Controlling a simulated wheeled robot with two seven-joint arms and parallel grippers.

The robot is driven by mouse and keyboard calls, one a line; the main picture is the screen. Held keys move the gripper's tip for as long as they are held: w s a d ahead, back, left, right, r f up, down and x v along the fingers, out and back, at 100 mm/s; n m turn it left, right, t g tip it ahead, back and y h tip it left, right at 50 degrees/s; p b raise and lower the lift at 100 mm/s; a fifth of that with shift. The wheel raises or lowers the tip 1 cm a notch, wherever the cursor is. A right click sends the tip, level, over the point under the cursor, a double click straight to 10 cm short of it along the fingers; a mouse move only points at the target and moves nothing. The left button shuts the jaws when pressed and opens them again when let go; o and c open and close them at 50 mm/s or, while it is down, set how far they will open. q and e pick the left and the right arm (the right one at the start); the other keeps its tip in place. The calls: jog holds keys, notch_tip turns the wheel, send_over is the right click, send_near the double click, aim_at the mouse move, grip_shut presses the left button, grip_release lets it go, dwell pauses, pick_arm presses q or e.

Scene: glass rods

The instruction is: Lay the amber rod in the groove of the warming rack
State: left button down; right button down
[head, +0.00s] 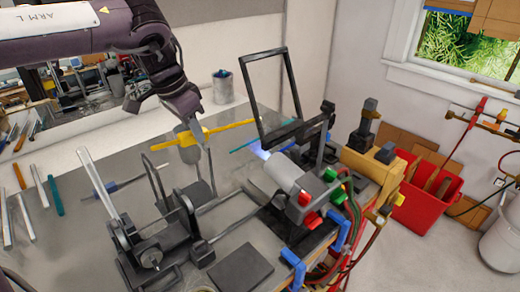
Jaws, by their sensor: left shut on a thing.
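The amber rod (232,125) is a yellow-orange bar held nearly level, tilted up slightly to the right. The rod is above the bench, over a dark metal stand (150,251) with rollers and thin upright wire supports. I cannot tell for certain which part of this stand is the warming rack's groove, and no rod contact with it is clear. My right gripper is not in view.
A burner (288,176) with a blue flame stands right of the rod, by a black square frame (266,95) and a teal rod (250,137). Several rods lie at the left, including a teal one (55,195). A red bin (428,200) stands on the floor at right.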

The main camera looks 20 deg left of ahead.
pick_arm(q)
jog(key=shift+f, duration=0.35)
notch_tip(320, 180, down, 10)
jog(key=y+b, duration=0.1)
jog(key=b, duration=0.4)
jog(key=shift+d+m+t, duration=0.15)
jog(key=shift+m+t, duration=0.15)
jog(key=shift+f, duration=0.15)
